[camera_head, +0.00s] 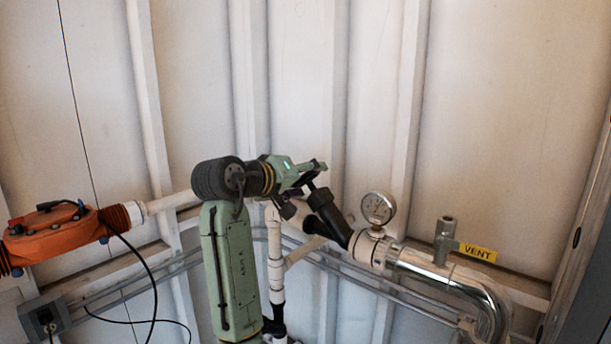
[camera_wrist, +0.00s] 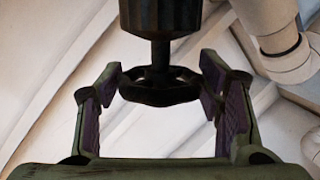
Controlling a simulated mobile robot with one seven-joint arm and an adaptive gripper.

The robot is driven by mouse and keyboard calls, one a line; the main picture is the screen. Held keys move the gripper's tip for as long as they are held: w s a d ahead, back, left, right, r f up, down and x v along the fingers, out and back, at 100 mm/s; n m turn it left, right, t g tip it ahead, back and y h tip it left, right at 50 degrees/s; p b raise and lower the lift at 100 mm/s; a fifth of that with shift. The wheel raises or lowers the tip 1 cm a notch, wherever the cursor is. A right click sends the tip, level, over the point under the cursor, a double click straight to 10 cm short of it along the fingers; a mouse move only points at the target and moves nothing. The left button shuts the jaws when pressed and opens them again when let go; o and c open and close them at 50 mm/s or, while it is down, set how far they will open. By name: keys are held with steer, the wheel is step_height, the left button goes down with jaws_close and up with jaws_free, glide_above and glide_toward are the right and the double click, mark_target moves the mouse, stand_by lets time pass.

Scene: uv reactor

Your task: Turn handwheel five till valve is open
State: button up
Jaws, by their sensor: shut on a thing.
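A black handwheel (camera_wrist: 160,92) on a stem below a dark ribbed valve body (camera_wrist: 160,15) shows in the wrist view. My gripper (camera_wrist: 160,85) has one purple-padded finger on each side of the wheel, shut on its rim. In the head view my gripper (camera_head: 314,170) reaches right to the black angled valve (camera_head: 328,215), which joins the pipe by the gauge. There the wheel is mostly hidden by my fingers. No number five is readable on it, and the valve's open or closed state cannot be told.
A pressure gauge (camera_head: 378,208) stands close right of the valve. Beyond it are a shiny metal pipe (camera_head: 425,267) and a yellow VENT label (camera_head: 478,252). An orange unit (camera_head: 55,232) with a hanging black cable is at the left. White pipes run behind my arm.

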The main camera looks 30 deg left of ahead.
steer(key=n+g+y, duration=0.2)
steer(key=g+y, duration=0.1)
steer(key=shift+d+r+n+y, duration=0.1)
steer(key=shift+r+n+y, duration=0.05)
steer(key=shift+n+y, duration=0.25)
steer(key=n+g+y, duration=0.1)
steer(key=g, duration=0.1)
steer(key=n+g+y, duration=0.1)
steer(key=g, duration=0.1)
steer(key=n+g+y, duration=0.1)
steer(key=g, duration=0.1)
steer(key=shift+s+a+n+g+y, duration=0.1)
steer(key=shift+a+n+g+y, duration=0.15)
steer(key=shift+n+g+y, duration=0.05)
steer(key=n+g, duration=0.1)
steer(key=g, duration=0.1)
steer(key=n+g+y, duration=0.1)
steer(key=g, duration=0.2)
steer(key=shift+d+n+g, duration=0.15)
steer(key=shift+n+g, duration=0.45)
steer(key=shift+g, duration=0.6)
steer(key=shift+f+n+g, duration=0.3)
steer(key=shift+n+g, duration=0.1)
steer(key=shift+g, duration=0.4)
steer(key=o, duration=0.8)
steer(key=shift+o, duration=0.2)
steer(key=shift+r, duration=0.1)
steer(key=shift+t, duration=0.5)
steer(key=shift+m, duration=0.3)
